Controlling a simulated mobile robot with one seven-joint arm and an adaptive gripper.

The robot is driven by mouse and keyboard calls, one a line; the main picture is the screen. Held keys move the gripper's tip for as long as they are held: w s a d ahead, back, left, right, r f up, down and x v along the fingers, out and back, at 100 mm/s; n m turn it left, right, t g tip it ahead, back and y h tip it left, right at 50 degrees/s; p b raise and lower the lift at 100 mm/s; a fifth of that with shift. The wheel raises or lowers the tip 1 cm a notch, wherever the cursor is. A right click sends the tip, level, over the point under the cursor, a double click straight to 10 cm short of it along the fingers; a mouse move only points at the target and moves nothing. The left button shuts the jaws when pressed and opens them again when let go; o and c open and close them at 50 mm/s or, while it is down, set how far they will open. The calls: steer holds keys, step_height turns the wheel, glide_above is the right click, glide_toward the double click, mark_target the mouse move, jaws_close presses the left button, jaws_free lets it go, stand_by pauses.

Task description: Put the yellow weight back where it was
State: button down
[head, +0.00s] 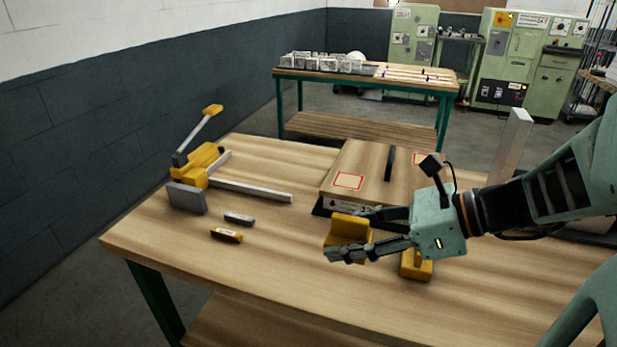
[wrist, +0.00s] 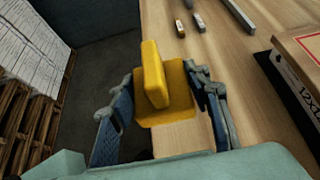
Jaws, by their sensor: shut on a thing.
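My gripper (head: 352,236) is shut on a yellow weight (head: 347,226), a block with an upright slab. In the wrist view the weight (wrist: 155,75) sits between the two fingers. In the head view it is in front of the wooden-topped box, and I cannot tell its exact height above the bench. A second yellow piece (head: 416,266) is on the bench below my gripper, partly hidden by it. The box top (head: 366,164) bears a red-outlined square (head: 348,181) at the left and another (head: 418,159) at the back right, with a dark bar (head: 389,164) between them.
A yellow clamp-like tool (head: 203,163) with a long metal bar lies at the bench's left. A grey block (head: 239,219) and a small yellow-and-dark block (head: 226,235) lie nearer the front. The bench's front middle (head: 290,270) is clear. A grey post (head: 511,147) stands behind my arm.

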steer(key=w+f, duration=0.2)
steer(key=w, duration=0.2)
steer(key=w+a+f+b, duration=0.1)
steer(key=w+f, duration=0.2)
steer(key=w, duration=0.1)
steer(key=w+f+b, duration=0.1)
steer(key=w+f, duration=0.2)
steer(key=w, duration=0.1)
steer(key=shift+w+a+f, duration=0.25)
steer(key=shift+w+f+b, duration=0.2)
steer(key=shift+f, duration=0.8)
steer(key=shift+w+f+b, duration=0.15)
steer(key=shift+f+b, duration=0.05)
steer(key=shift+f, duration=0.75)
steer(key=shift+f, duration=0.2)
steer(key=c, duration=1)
jaws_free()
steer(key=shift+c, duration=0.2)
